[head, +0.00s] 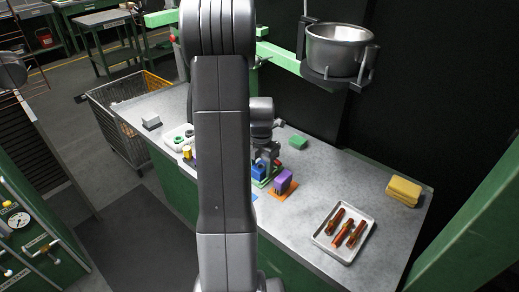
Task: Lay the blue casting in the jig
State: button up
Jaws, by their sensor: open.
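The blue casting (258,172) is a small blue block near the middle of the grey bench, partly hidden by my arm. It sits at a green base (264,183); I cannot tell whether this base is the jig or how the casting is seated. My gripper (268,164) points down right over and beside the casting. Its jaws are open, and whether they touch the casting is too small to tell. A flat blue patch (255,196) shows in front, mostly behind my arm.
A purple block (284,180) on an orange plate stands close to the right of my gripper. A red piece (276,162) and a green block (298,142) lie behind. A tray (320,236) holds reddish-brown rods. Yellow sponges (404,191) lie far right. A pot (340,50) hangs above.

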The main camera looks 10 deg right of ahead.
notch_tip(320, 180, up, 14)
dwell(0.3)
jog(key=shift+a+f, duration=0.1)
jog(key=shift+f, duration=0.1)
jog(key=f, duration=1.4)
jog(key=shift+s+d+f, duration=0.1)
jog(key=shift+d, duration=0.15)
jog(key=shift+r+p, duration=0.3)
jog(key=shift+f, duration=0.1)
